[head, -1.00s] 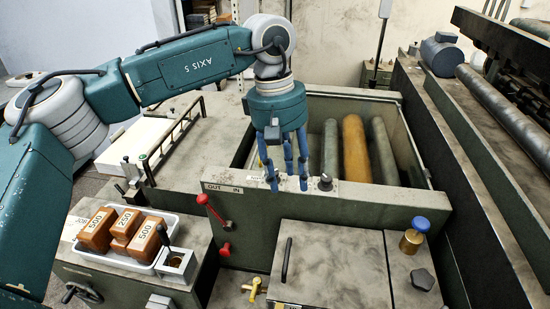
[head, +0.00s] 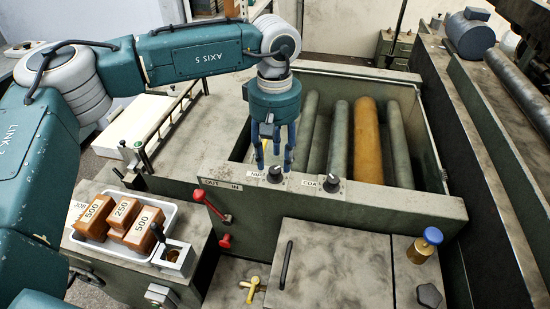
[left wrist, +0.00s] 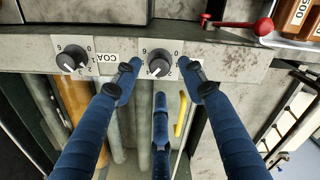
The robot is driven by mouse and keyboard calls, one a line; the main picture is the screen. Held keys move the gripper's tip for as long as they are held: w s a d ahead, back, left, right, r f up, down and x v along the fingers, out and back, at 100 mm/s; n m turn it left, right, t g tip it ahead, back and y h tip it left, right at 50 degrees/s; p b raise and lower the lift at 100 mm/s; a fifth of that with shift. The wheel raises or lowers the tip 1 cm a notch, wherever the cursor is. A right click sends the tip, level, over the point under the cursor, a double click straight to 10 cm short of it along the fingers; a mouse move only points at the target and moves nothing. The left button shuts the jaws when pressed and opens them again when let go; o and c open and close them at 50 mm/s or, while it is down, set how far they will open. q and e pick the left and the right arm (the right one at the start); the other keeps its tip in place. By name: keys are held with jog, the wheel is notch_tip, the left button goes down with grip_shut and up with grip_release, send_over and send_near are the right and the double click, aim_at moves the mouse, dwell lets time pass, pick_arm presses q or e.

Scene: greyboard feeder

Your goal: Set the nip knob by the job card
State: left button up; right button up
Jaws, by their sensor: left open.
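The nip knob (head: 275,174) is black, on the grey front panel; its label beside it is partly hidden. My left gripper (head: 273,163) points down just behind the knob in the head view, its blue fingers spread and empty. In the left wrist view the knob (left wrist: 158,64) sits between two fingertips (left wrist: 159,76), with a third finger below. No finger visibly closes on it. Its dial shows 6 and 0; the pointer mark is too small to read surely. A card marked JOB (head: 79,206) lies left of the white tray, mostly hidden. My right gripper is out of view.
The coat knob (head: 332,184) is close to the right of the nip knob. A red lever (head: 213,206) stands to the left. Rollers (head: 368,140) lie in the open trough behind. The white tray (head: 162,252) holds several brown weights.

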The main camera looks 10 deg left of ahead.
aim_at(275, 169)
pick_arm(q)
notch_tip(275, 169, down, 3)
jog(key=shift+r+p, duration=0.1)
jog(key=shift+p, duration=0.25)
jog(key=shift+c, duration=0.5)
grip_shut()
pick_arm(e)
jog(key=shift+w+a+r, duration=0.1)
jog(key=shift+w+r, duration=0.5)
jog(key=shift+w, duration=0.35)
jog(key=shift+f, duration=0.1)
